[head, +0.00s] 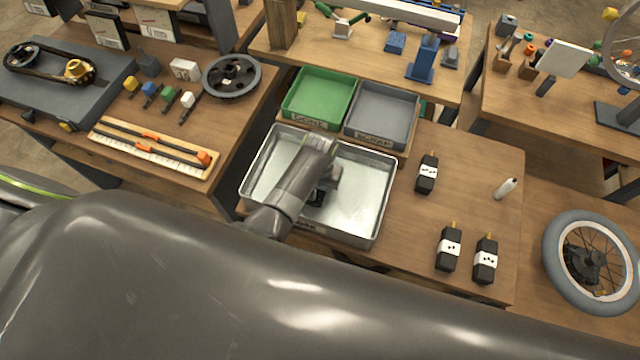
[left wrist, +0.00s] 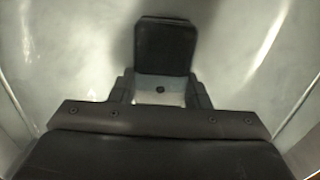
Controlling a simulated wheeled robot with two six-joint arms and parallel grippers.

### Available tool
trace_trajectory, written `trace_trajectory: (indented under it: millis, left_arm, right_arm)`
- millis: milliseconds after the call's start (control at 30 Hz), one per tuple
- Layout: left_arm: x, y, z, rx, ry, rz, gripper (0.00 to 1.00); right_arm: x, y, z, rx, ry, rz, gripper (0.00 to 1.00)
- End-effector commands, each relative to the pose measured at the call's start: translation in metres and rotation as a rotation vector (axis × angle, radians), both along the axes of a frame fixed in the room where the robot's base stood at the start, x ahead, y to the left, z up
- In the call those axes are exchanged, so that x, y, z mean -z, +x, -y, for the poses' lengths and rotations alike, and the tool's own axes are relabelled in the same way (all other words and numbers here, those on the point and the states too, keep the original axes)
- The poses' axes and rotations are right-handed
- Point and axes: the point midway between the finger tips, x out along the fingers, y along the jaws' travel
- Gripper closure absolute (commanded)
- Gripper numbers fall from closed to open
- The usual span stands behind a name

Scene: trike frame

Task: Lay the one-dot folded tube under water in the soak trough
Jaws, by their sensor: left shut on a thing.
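The soak trough (head: 372,215) is a shallow metal tray with a pale, shiny inside. My left gripper (head: 320,187) is over its middle. In the left wrist view, my left gripper (left wrist: 160,98) is shut on the one-dot folded tube (left wrist: 166,47), black with a white band and one dark dot. Only a small dark part of the tube (head: 317,197) shows in the head view; the gripper hides the rest. The tube is within the trough's outline. I cannot tell whether it is in the water or above it. My right gripper is not in view.
Three other black folded tubes (head: 427,174), (head: 448,249), (head: 486,260) with dotted white bands lie right of the trough, near a small white bottle (head: 505,188). A green bin (head: 320,93) and a grey bin (head: 382,112) stand behind the trough. A wheel (head: 590,262) is far right.

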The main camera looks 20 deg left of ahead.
Motion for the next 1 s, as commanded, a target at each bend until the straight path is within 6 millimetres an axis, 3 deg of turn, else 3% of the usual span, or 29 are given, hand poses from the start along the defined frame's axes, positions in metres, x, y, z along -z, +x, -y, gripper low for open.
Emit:
trace_trajectory:
  millis: [200, 233, 400, 767, 1000]
  left_arm:
    - [0.003, 0.000, 0.000, 0.001, 0.000, 0.000, 0.84]
    - [0.003, 0.000, 0.000, 0.000, 0.000, 0.000, 0.56]
    - [0.002, 0.000, 0.000, 0.000, 0.000, 0.000, 0.36]
    - [-0.003, 0.000, 0.000, 0.001, 0.000, 0.000, 0.36]
    - [-0.034, 0.001, 0.001, 0.000, -0.001, 0.004, 0.36]
  right_arm:
    - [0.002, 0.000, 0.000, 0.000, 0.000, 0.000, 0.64]
    - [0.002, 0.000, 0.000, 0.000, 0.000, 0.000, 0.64]
    - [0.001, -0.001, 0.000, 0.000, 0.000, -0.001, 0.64]
    - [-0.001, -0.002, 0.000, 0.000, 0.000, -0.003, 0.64]
    - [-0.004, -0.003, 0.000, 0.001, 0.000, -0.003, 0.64]
